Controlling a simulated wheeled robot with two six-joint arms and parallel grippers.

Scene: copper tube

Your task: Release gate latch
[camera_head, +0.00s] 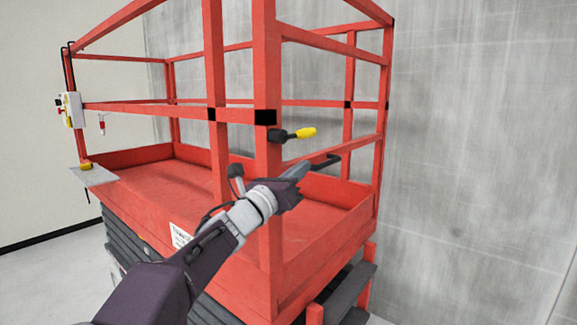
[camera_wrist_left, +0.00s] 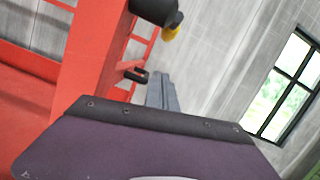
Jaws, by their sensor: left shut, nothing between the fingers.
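The gate latch (camera_head: 290,134) is a black lever with a yellow tip on the red corner post of the lift platform. It also shows at the top of the left wrist view (camera_wrist_left: 160,12), partly cut off by the frame edge. My left gripper (camera_head: 302,170) is shut and empty, below the latch and apart from it. Its grey fingers (camera_wrist_left: 162,92) show in the left wrist view, to the right of the red post (camera_wrist_left: 92,50). A black handle (camera_head: 328,161) on the gate is just beyond the fingertips; I cannot tell whether they touch. My right gripper is not in view.
The red platform (camera_head: 150,187) has guard rails all round. A control box (camera_head: 71,108) hangs at its left end. Dark steps (camera_head: 345,290) stand below the gate. A concrete wall (camera_head: 475,150) is behind, with open floor at lower left.

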